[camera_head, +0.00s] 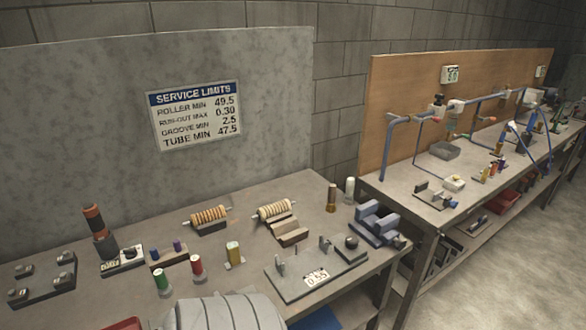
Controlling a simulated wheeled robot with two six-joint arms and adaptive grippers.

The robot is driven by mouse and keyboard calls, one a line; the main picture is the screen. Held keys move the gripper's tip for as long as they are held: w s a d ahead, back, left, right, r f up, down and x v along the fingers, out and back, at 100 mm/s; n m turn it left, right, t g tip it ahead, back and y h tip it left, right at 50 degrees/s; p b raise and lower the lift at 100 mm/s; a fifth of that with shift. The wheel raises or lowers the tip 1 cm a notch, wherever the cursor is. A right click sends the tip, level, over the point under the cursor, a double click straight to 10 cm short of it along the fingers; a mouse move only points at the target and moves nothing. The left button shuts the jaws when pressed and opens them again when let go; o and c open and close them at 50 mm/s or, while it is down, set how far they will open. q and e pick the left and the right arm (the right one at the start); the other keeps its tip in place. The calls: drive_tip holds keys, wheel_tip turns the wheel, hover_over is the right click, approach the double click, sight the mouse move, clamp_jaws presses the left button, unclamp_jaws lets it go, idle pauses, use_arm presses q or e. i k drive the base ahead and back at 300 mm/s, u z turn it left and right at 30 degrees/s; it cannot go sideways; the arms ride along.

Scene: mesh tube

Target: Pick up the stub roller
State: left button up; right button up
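Two ribbed tan rollers lie on the grey bench: a left roller (209,215) on a dark rest and a right roller (275,210) with pale shaft ends beside a stepped brown block (288,232). I cannot tell for certain which thing is the stub roller. Short upright pieces also stand here: a yellow cylinder (233,253), a red spool (197,266), a green spool (161,280) and a brown cylinder (331,198).
A grey fixture plate (306,285) with a 0.55 display is at front right, next to a blue-grey vise (378,220). A dark-red column instrument (99,228) and a dark plate (42,280) stand left. A limits sign (195,115) hangs behind. The bench's back middle is clear.

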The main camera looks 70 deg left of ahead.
sight(284, 205)
drive_tip(key=u, duration=0.45)
drive_tip(key=i, duration=0.85)
drive_tip(key=u, duration=0.75)
